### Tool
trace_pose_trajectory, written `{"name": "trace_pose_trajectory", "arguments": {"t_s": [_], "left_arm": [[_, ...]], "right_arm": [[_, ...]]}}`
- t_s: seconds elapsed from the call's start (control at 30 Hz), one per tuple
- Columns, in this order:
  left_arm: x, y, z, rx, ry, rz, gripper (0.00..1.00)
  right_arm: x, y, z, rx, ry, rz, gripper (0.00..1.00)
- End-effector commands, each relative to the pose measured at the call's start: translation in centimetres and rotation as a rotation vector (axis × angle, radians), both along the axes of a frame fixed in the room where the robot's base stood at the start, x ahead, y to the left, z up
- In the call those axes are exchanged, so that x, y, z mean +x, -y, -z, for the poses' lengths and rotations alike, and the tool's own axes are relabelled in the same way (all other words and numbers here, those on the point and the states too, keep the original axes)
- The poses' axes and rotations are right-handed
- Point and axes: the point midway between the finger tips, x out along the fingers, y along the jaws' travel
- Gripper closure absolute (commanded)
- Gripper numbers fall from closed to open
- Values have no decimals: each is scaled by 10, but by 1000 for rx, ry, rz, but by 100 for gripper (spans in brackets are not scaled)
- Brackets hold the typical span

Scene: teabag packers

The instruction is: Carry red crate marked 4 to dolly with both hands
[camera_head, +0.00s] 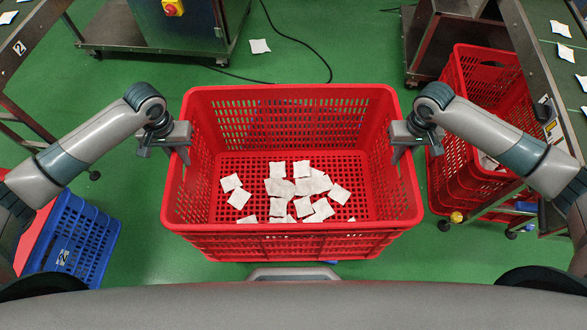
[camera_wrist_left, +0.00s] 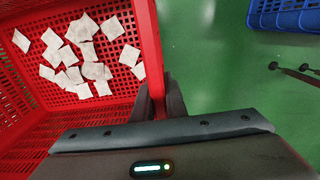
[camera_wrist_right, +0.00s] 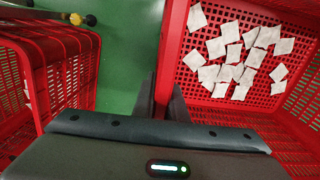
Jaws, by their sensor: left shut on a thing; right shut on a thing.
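A large red crate (camera_head: 290,240) with slotted walls is in front of me in the head view. Several white teabags (camera_head: 300,190) lie loose on its floor. My left gripper (camera_head: 182,150) is shut on its left rim, and the left wrist view shows the fingers (camera_wrist_left: 160,103) around the wall (camera_wrist_left: 150,50). My right gripper (camera_head: 398,152) is shut on the right rim, and the right wrist view shows the same grip (camera_wrist_right: 163,103). The crate looks about level. I see no number 4 on it. I cannot make out the dolly or how high the crate is.
Red crates (camera_head: 465,95) stand close on the right, beside a conveyor (camera_head: 540,70). A blue crate (camera_head: 80,235) marked 2 is at lower left. A metal cabinet (camera_head: 180,30) stands behind, with a black cable (camera_head: 300,42) on the floor.

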Motion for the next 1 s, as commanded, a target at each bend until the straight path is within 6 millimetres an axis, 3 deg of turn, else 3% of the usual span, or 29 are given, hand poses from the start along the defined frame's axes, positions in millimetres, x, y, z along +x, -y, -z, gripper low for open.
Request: {"name": "trace_pose_trajectory", "arguments": {"t_s": [0.17,0.2,0.27,0.67,1.0], "left_arm": [[2,-1,5,0,5,-2,100],[0,-1,7,1,1,-1,84],[0,-1,6,1,0,-1,70],[0,0,3,0,1,0,70],[1,0,-33,0,3,0,70]], "right_arm": [[2,1,5,-1,4,2,100],[0,1,7,-2,0,1,84],[0,1,6,-2,0,1,70],[0,0,6,0,0,0,70],[0,0,6,0,0,0,70]]}}
